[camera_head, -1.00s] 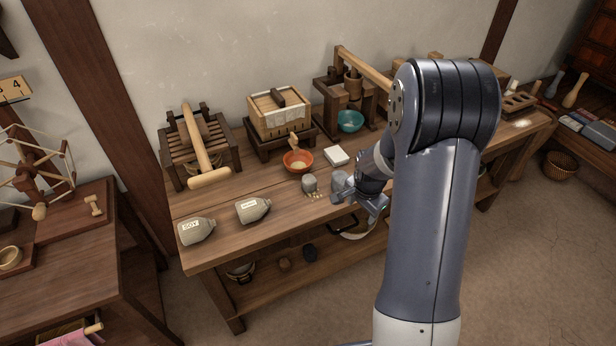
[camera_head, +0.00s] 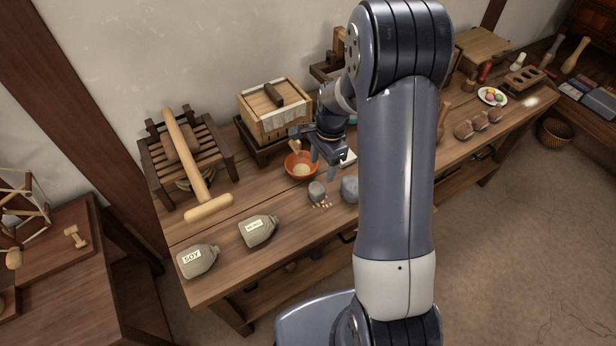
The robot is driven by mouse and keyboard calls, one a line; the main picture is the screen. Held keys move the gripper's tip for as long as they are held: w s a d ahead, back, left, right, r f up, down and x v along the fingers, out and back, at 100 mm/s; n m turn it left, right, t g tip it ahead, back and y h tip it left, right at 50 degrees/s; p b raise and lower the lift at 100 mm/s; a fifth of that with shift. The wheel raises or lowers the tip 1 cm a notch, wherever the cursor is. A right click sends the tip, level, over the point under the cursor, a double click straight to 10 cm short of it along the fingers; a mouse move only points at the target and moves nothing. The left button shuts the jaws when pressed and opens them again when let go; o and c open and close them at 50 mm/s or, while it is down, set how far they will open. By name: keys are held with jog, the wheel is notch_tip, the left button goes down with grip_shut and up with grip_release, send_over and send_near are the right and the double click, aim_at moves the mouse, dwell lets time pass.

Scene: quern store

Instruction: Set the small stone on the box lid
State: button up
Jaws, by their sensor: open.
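A small grey stone (camera_head: 317,191) stands on the workbench beside a few pale beans. A larger grey stone (camera_head: 349,189) stands just to its right, partly beside my arm. The wooden box holds white cloth, and its light wood lid (camera_head: 259,101) has a dark wooden bar across the top. The box is at the back of the bench, up and left of the stones. My gripper (camera_head: 323,163) is open and empty. It points down above and behind the small stone, near the orange bowl. My forearm hides part of the bench behind it.
An orange bowl (camera_head: 300,166) sits between the box and the small stone. A white block (camera_head: 348,157) lies partly behind my gripper. A slatted press with a long beam (camera_head: 196,160) stands left.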

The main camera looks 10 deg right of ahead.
send_over(317, 187)
jog(key=f, duration=0.4)
jog(key=shift+s+d+f, duration=0.1)
jog(key=shift+d+f, duration=0.15)
jog(key=shift+d, duration=0.1)
jog(key=shift+a+f+p, duration=0.2)
jog(key=shift+f+p, duration=0.15)
jog(key=shift+f, duration=1.2)
jog(key=shift+a+f+p, duration=0.15)
jog(key=shift+f+p, duration=0.15)
jog(key=shift+f, duration=1.25)
jog(key=shift+c, duration=0.4)
jog(key=c, duration=1)
jog(key=shift+o, duration=0.2)
jog(key=shift+r, duration=0.2)
